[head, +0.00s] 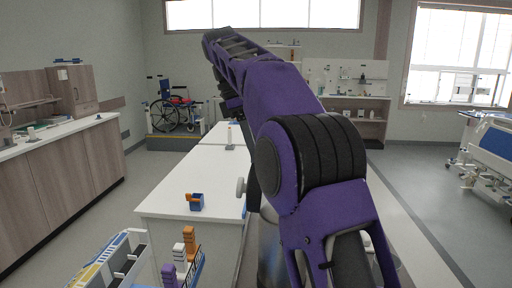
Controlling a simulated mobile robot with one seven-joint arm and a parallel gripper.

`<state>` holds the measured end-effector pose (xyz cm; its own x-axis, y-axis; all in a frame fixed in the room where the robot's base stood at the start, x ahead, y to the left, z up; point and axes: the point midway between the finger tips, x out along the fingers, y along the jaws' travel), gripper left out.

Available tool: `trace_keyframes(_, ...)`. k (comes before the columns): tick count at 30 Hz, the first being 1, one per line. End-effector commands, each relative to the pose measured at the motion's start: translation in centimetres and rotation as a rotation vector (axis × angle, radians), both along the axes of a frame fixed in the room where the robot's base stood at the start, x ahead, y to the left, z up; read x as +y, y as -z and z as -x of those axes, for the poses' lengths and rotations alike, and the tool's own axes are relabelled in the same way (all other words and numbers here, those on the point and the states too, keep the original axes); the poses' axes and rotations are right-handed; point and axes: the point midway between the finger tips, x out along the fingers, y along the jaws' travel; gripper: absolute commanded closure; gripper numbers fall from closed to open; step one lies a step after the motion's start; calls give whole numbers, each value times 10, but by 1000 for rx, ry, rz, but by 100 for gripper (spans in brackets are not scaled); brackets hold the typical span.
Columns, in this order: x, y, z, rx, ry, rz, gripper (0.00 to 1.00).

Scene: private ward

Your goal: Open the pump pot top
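My purple and black arm fills the middle of the head view and reaches up and forward over the white table. Its far end bends down behind the upper link, and no gripper fingers show. I cannot pick out the pump pot or its top with certainty. A small pale upright item (229,137) stands on the far part of the white table, too small to identify. A silver cylinder (268,250) shows partly behind my arm at the bottom, and I cannot tell what it is.
A wooden counter (60,175) lines the left wall. A wheelchair (174,108) stands behind. Floor right of my arm is clear before the bed (490,143).

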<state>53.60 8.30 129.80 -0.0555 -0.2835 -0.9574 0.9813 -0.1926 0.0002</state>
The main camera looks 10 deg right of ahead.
Motion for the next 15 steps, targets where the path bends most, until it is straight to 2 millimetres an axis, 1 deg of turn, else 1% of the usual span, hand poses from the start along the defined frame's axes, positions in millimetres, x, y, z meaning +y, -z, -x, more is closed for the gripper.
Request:
trace_keyframes(6, 3, 1, -1, 5, -2, 41, 100)
trace_keyframes(15, 3, 1, -1, 8, -2, 48, 100)
